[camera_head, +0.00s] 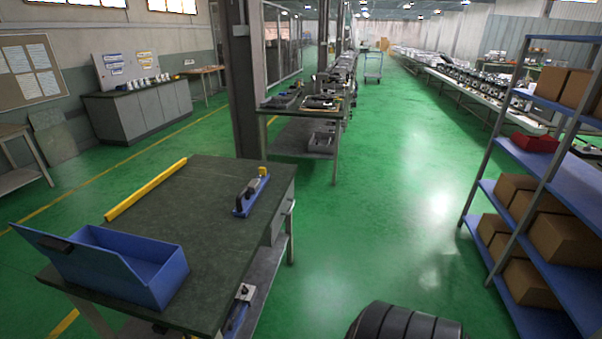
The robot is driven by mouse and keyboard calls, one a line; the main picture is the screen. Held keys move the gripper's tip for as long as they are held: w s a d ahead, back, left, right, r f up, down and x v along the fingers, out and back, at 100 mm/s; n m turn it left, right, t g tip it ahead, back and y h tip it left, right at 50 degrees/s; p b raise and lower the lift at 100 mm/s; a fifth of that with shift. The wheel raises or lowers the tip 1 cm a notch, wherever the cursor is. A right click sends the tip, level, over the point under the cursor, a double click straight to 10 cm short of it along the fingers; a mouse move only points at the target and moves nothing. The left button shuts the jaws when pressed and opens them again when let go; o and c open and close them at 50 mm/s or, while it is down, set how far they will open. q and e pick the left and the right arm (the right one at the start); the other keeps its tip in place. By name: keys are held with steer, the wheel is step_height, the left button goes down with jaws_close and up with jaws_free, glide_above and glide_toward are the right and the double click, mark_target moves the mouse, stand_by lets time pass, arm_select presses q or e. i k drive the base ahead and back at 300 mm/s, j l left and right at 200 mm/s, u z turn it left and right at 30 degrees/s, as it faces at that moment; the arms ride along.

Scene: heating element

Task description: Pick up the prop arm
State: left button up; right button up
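None of the things in view is clearly marked as the prop arm. A long, thin yellow bar (147,189) lies along the far left edge of the dark-topped workbench (190,215); it may be the prop arm, but I cannot be sure. A small blue fixture with a black and grey part on top (252,193) stands near the bench's far right corner. An open blue box (130,262) with a raised side or lid sits at the bench's near left. Neither of my grippers can be made out.

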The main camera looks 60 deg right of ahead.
mark_target(246, 198)
steer(key=z, duration=1.45)
steer(key=u, duration=0.45)
steer(key=i+l+u, duration=0.25)
steer(key=l, duration=0.15)
steer(key=i+l+u, duration=0.1)
steer(key=l+u, duration=0.2)
steer(key=l, duration=0.15)
steer(key=i+l+u, duration=0.25)
steer(key=l, duration=0.25)
steer(key=l+u, duration=0.25)
steer(key=l, duration=0.2)
